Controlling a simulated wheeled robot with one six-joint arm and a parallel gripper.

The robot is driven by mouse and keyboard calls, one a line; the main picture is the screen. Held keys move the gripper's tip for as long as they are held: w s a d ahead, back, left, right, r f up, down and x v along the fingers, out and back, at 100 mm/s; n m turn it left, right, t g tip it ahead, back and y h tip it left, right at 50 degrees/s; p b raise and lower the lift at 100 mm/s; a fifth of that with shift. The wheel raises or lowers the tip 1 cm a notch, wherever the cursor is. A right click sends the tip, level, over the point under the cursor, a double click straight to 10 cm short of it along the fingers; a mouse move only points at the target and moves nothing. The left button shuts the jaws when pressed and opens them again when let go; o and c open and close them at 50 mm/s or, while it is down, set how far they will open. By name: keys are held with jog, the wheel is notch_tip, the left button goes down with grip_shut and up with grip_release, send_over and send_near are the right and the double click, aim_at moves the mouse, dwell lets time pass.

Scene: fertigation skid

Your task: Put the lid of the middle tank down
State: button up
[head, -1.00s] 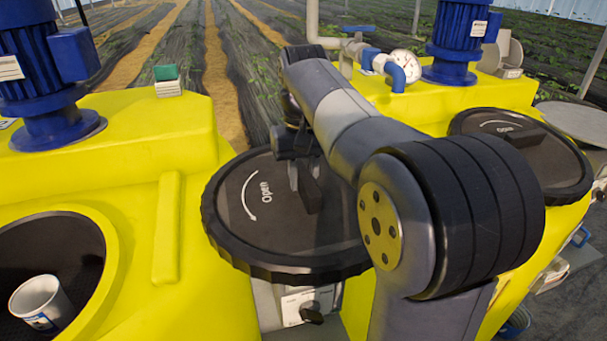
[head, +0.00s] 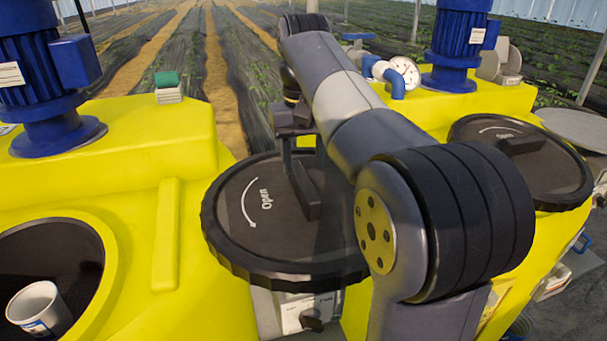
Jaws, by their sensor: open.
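A round black lid (head: 240,235) marked "Open" lies level at the centre, between the yellow tank on the left and the one on the right. Its raised bar handle (head: 305,190) shows near its middle. What bears the lid is mostly hidden beneath it. My gripper (head: 302,155) is open, above the far end of the handle and apart from it as far as I can see. My arm hides the right part of the lid. The left yellow tank (head: 120,150) has an uncovered round opening (head: 65,255).
A white cup (head: 40,305) sits inside the opening. Blue motors (head: 40,70) stand on the tanks. Another black lid (head: 530,165) covers the right tank. A gauge (head: 403,72) and pipes are behind my arm. A green-topped block (head: 168,85) stands on the left tank.

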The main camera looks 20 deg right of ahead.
jog(key=shift+r, duration=1.1)
